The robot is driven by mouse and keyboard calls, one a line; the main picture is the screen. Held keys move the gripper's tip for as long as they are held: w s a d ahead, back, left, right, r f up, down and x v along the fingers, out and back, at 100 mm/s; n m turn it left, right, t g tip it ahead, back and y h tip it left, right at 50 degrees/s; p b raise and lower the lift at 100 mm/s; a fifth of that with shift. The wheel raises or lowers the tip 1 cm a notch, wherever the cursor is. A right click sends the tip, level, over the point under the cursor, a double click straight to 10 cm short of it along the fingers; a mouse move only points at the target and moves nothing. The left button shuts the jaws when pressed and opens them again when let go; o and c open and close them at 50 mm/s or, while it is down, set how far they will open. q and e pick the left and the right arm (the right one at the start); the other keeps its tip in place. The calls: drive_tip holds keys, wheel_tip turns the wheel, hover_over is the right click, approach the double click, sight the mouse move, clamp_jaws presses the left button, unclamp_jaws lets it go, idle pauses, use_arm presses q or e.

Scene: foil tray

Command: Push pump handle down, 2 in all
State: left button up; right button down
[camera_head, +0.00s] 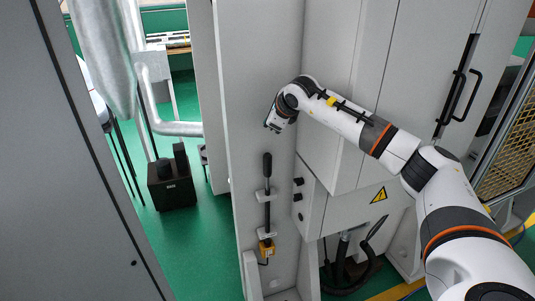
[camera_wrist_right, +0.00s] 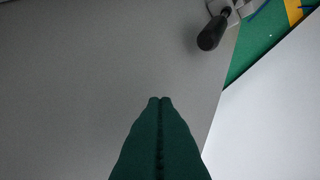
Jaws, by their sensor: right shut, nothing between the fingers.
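The pump handle (camera_head: 267,166) is a black upright grip on a dark rod, held by brackets on the narrow grey cabinet face. In the right wrist view its black grip (camera_wrist_right: 210,35) shows at the upper right, apart from the fingers. My right gripper (camera_head: 272,126) is above the handle, near the same grey face. It also shows in the right wrist view (camera_wrist_right: 160,99), with its dark green fingers shut and nothing between them. My left gripper is not in view.
A yellow fitting (camera_head: 266,247) sits below the rod. Small black knobs (camera_head: 298,182) stick out to its right. A grey cabinet with long black door handles (camera_head: 456,95) stands behind my right arm. A dark box (camera_head: 172,187) stands on the green floor at left.

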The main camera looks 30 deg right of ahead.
drive_tip(key=shift+f, duration=0.1)
drive_tip(key=b, duration=0.4)
hover_over(269, 158)
wheel_tip(269, 158, down, 8)
drive_tip(key=shift+d+r, duration=0.1)
drive_tip(key=shift+r, duration=0.05)
drive_tip(key=shift+f+b, duration=0.5)
drive_tip(key=shift+b, duration=0.05)
drive_tip(key=shift+f, duration=0.1)
idle(1.4)
drive_tip(key=shift+f+b, duration=0.35)
drive_tip(key=shift+b, duration=0.2)
